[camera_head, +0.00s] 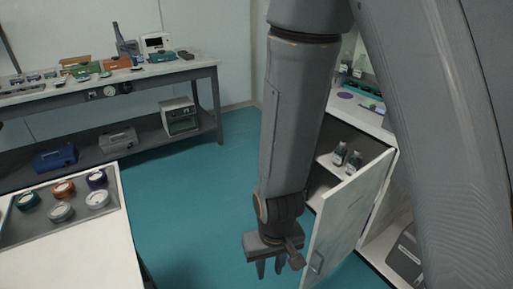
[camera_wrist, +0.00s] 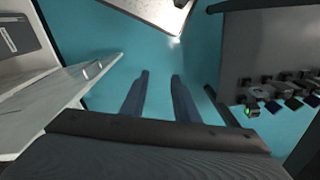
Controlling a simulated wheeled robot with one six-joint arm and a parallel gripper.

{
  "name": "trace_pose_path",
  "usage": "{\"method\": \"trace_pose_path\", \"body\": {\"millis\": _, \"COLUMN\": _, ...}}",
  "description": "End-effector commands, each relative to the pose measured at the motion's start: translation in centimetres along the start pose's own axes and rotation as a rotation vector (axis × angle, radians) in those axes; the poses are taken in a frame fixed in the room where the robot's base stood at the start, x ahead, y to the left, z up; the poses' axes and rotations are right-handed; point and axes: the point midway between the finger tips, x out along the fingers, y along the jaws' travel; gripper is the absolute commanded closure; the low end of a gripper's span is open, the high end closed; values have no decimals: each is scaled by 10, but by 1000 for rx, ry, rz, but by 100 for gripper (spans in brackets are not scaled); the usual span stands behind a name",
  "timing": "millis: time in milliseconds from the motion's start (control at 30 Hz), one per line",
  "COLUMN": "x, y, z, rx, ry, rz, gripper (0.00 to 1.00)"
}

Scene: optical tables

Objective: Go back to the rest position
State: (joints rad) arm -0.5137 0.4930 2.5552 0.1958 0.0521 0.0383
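My gripper (camera_head: 270,274) hangs pointing down in the head view, just left of an open cabinet door (camera_head: 345,215). My arm reaches down from the top of the picture. In the wrist view the two dark fingers of my gripper (camera_wrist: 160,76) stand apart with only teal floor showing between them. Nothing is held. The door (camera_wrist: 55,105) shows at the left of the wrist view, apart from the fingers.
Small bottles (camera_head: 347,158) stand on the cabinet's shelf. A white table (camera_head: 75,265) at the lower left bears a tray (camera_head: 40,236) with several round containers. A long bench (camera_head: 150,78) with instruments stands behind. Teal floor (camera_head: 195,185) is clear between them.

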Motion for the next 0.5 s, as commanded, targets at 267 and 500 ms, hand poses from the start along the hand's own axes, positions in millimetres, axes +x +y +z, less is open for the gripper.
{"method": "trace_pose_path", "body": {"millis": 267, "x": 4, "y": 5, "z": -19, "rx": -30, "ry": -4, "rz": -1, "gripper": 72}}
{"method": "trace_pose_path", "body": {"millis": 500, "x": -7, "y": 16, "z": -27, "rx": -19, "ry": -3, "rz": 0, "gripper": 72}}
